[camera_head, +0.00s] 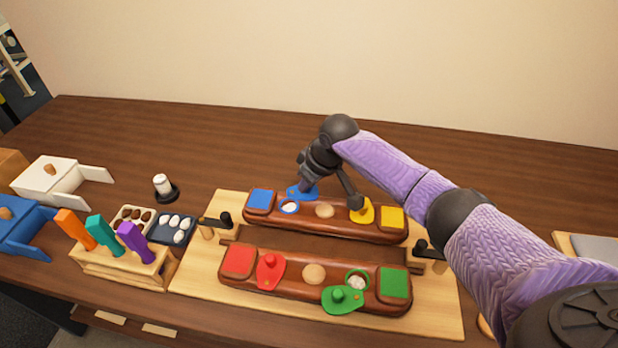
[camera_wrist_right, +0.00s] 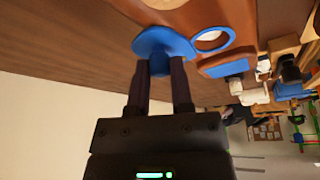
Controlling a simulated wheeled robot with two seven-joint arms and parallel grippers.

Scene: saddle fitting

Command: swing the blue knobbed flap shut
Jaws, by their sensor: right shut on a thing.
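The blue flap (camera_head: 296,191) lies swung off to the back of its blue-rimmed opening (camera_head: 289,207) on the rear brown bar (camera_head: 340,224). The opening is uncovered and something white shows inside. In the right wrist view the flap (camera_wrist_right: 165,41) stands beside the blue ring (camera_wrist_right: 212,40). My right gripper (camera_head: 307,187) reaches in over the rear bar. Its two fingers, clear in the wrist view (camera_wrist_right: 161,78), are shut on the flap's blue knob (camera_wrist_right: 152,64). My left gripper is not in view.
The yellow flap (camera_head: 362,212) is just right, near my right arm. On the front bar, the green flap (camera_head: 342,301) is open and the red flap (camera_head: 269,272) sits by a red square. Dark clamps (camera_head: 217,221) flank the bars. Egg trays (camera_head: 174,228) and a handle rack stand left.

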